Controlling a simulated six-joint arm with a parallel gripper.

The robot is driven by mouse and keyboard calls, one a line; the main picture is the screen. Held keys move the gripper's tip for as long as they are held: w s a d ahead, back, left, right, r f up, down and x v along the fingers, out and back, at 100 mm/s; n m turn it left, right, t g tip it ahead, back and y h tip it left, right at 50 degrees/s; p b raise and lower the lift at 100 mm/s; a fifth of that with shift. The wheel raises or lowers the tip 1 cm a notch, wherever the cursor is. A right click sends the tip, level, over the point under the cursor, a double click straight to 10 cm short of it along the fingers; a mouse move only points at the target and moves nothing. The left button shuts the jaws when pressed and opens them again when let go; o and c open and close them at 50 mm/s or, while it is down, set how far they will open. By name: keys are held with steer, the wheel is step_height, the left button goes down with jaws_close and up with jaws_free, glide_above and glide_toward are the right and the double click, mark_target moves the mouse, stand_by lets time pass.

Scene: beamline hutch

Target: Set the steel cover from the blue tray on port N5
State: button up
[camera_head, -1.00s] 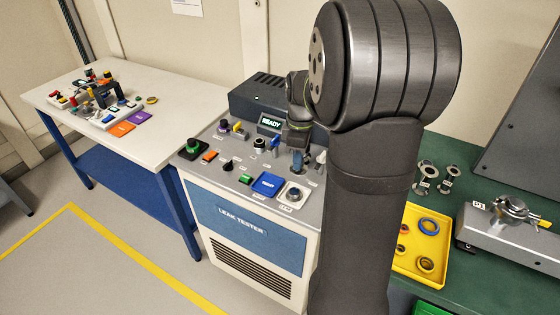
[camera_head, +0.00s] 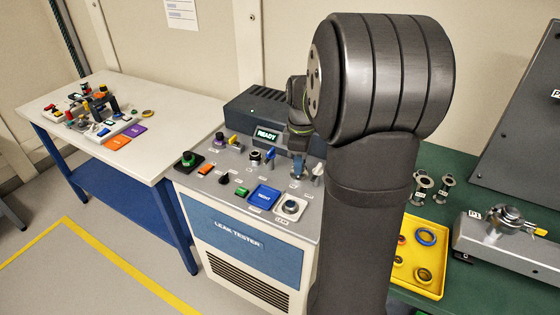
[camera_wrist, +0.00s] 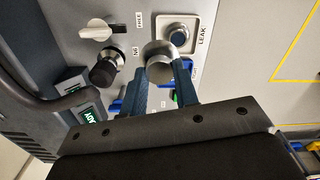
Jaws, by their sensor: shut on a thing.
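My gripper (camera_wrist: 158,88) is shut, with its blue fingers around a round steel cover (camera_wrist: 159,58). The cover is over the grey top of the leak tester, beside a black knob-like fitting (camera_wrist: 107,66); I cannot tell whether it touches the panel. A label N6 (camera_wrist: 135,46) lies close to it. In the head view my gripper (camera_head: 298,168) is low over the right part of the tester, and the cover cannot be made out there. I cannot read an N5 label or pick out that port. The blue tray cannot be made out.
A white knob (camera_wrist: 95,32) and a ringed LEAK button (camera_wrist: 179,36) stand close to my gripper. The tester's display (camera_head: 267,134) reads READY. A yellow tray (camera_head: 430,284) with rings lies on the green bench at right. A white table (camera_head: 125,100) stands at left.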

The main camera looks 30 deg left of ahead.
steer(key=w+a, duration=0.5)
steer(key=a, duration=0.6)
steer(key=w+a, duration=0.5)
steer(key=a, duration=0.5)
steer(key=shift+s+a+f, duration=0.1)
steer(key=shift+s+f, duration=0.05)
steer(key=shift+f, duration=1.35)
steer(key=shift+s+f, duration=0.1)
steer(key=shift+f, duration=1.4)
steer(key=shift+f, duration=0.6)
steer(key=o, duration=1.1)
step_height(320, 180, up, 18)
steer(key=shift+f, duration=0.25)
steer(key=shift+f, duration=0.1)
